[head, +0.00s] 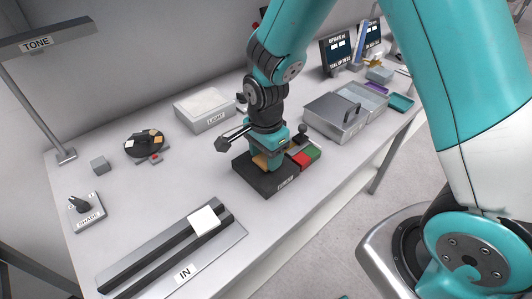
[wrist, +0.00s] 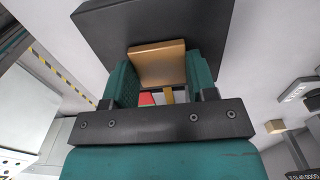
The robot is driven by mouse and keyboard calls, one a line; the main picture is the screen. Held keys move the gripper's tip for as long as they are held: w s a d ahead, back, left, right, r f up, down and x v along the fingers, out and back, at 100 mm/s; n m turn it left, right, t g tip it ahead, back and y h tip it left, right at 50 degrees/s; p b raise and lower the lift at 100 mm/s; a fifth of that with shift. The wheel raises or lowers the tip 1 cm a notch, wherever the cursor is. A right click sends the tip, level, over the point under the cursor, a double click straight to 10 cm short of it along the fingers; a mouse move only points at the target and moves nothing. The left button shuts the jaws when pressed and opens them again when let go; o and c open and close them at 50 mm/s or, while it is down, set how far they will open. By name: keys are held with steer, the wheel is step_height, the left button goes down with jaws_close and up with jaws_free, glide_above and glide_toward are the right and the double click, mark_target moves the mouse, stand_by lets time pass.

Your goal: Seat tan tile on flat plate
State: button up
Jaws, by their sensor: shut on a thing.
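The tan tile (wrist: 158,62) is between the two teal fingers of my gripper (wrist: 158,82) in the wrist view, against a dark block. In the head view, my gripper (head: 272,163) is low over the dark labelled block (head: 277,186), and a bit of the tan tile (head: 261,161) shows beside the fingers. The gripper is shut on the tile. The fingers hide most of it in the head view, so I cannot tell whether it touches the block. A white flat tile (head: 205,221) lies across the dark rails; I cannot tell which surface is the flat plate.
Red (head: 299,159) and green (head: 312,152) tiles sit by the block's right side. A dark round dish (head: 144,146) with small tiles, a white LIGHT box (head: 204,109) and a grey lidded box (head: 338,118) stand around. The IN rails (head: 150,261) lie front left.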

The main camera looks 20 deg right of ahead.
steer(key=shift+f, duration=0.3)
steer(key=o, duration=1)
step_height(320, 180, up, 18)
steer(key=shift+f, duration=0.25)
steer(key=s+a+r+n+y, duration=0.1)
steer(key=s+a+n+y, duration=0.1)
steer(key=s+n, duration=0.7)
steer(key=s+a+r+n+y, duration=0.2)
steer(key=s+n, duration=0.7)
steer(key=n, duration=0.3)
steer(key=shift+s+a+n, duration=0.2)
steer(key=shift+s+n, duration=0.05)
steer(key=shift+n, duration=0.05)
